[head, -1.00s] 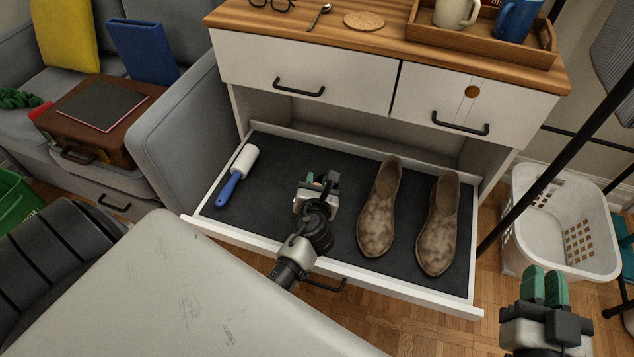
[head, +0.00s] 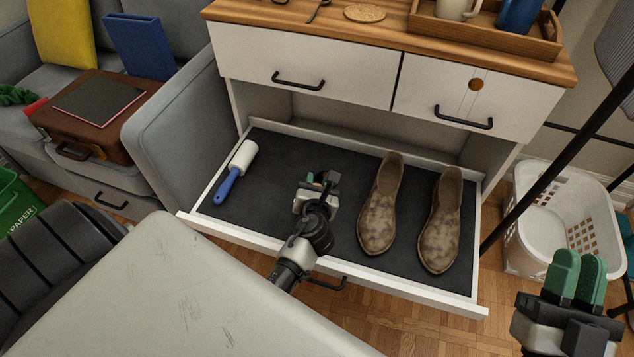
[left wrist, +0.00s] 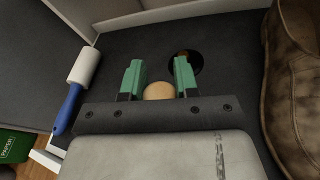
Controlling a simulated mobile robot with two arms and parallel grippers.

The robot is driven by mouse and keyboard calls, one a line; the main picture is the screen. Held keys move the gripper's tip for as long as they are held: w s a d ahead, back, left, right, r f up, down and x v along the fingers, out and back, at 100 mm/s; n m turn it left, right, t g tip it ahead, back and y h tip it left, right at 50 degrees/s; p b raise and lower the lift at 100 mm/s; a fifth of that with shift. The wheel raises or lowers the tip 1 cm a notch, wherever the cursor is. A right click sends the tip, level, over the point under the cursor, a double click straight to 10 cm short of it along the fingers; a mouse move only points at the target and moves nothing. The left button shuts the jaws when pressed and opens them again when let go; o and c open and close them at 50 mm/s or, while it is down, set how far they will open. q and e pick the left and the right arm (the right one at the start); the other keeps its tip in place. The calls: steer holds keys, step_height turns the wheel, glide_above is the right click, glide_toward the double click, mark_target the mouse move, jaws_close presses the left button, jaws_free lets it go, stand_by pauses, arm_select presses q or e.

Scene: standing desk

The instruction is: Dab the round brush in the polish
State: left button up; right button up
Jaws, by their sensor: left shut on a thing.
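My left gripper (head: 320,181) is over the dark floor of the open drawer, left of the shoes. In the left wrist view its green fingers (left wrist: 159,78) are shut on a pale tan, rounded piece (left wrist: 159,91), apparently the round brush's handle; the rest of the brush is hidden. A round black shape with a brownish spot, apparently the polish tin (left wrist: 194,62), lies on the drawer floor just beyond the right finger, which partly covers it. I cannot tell whether the brush touches the polish. My right gripper (head: 577,274) is at the lower right, empty, its fingers close together.
A pair of mottled brown shoes (head: 380,212) stands in the right part of the drawer. A lint roller (head: 236,172) with a blue handle lies at its left. The drawer's white front edge (head: 420,292) is nearest me. A white basket (head: 535,230) stands to the right.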

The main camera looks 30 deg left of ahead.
arm_select(q)
steer(key=shift+f, duration=0.3)
arm_select(e)
steer(key=shift+s+r+t, duration=0.35)
steer(key=shift+r+t, duration=0.2)
steer(key=shift+t, duration=0.05)
stand_by(0.5)
arm_select(q)
steer(key=shift+f+b, duration=0.35)
steer(key=shift+b, duration=0.1)
arm_select(e)
steer(key=shift+s+r+t+y, duration=0.4)
steer(key=shift+s+t+y, duration=0.2)
stand_by(0.4)
stand_by(0.3)
